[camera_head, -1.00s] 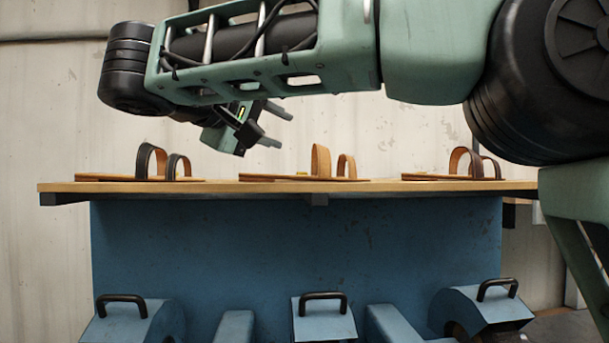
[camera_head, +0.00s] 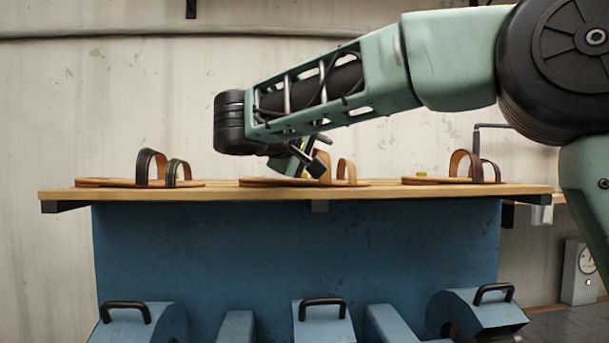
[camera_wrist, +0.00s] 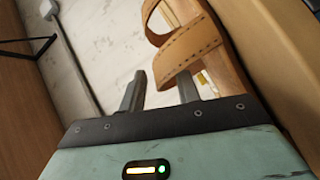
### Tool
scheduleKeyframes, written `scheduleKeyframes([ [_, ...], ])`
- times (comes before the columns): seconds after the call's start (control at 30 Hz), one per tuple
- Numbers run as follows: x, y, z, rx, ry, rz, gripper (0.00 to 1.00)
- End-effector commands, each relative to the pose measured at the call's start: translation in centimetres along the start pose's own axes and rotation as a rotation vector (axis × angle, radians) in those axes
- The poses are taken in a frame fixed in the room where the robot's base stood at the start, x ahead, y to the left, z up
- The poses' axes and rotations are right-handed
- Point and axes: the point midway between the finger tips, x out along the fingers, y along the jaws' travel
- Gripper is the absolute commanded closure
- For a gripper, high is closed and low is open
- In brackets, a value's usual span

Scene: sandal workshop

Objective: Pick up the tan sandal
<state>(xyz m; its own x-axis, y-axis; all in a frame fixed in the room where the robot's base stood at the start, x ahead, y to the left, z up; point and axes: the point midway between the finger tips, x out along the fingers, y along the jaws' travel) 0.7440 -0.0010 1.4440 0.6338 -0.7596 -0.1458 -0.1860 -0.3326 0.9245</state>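The tan sandal (camera_head: 346,172) lies in the middle of the wooden bench top in the head view, its straps standing up. My gripper (camera_head: 318,163) is at this sandal and hides part of its larger strap. In the wrist view, the tan stitched strap (camera_wrist: 188,48) rises just beyond the right fingertip.
A dark-strapped sandal (camera_head: 152,170) lies on the left of the bench top (camera_head: 225,190). A brown-strapped sandal (camera_head: 465,170) lies on the right. Bare wood separates the sandals. Blue machine parts with black handles (camera_head: 322,305) stand low in front.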

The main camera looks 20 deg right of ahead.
Motion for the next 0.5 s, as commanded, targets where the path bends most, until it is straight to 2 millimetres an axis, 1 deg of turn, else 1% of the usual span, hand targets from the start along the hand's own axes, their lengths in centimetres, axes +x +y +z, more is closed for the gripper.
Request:
scheduleKeyframes([
  [0.2,0.13,-0.06,0.00,0.000,0.001,0.000,0.68],
  [0.23,0.13,-0.06,0.00,0.000,0.001,0.000,0.70],
  [0.33,0.12,-0.06,0.00,0.000,0.001,0.000,0.98],
  [0.37,0.12,-0.05,0.00,0.000,0.001,0.000,1.00],
  [0.5,0.10,0.04,-0.02,0.001,0.001,0.001,1.00],
])
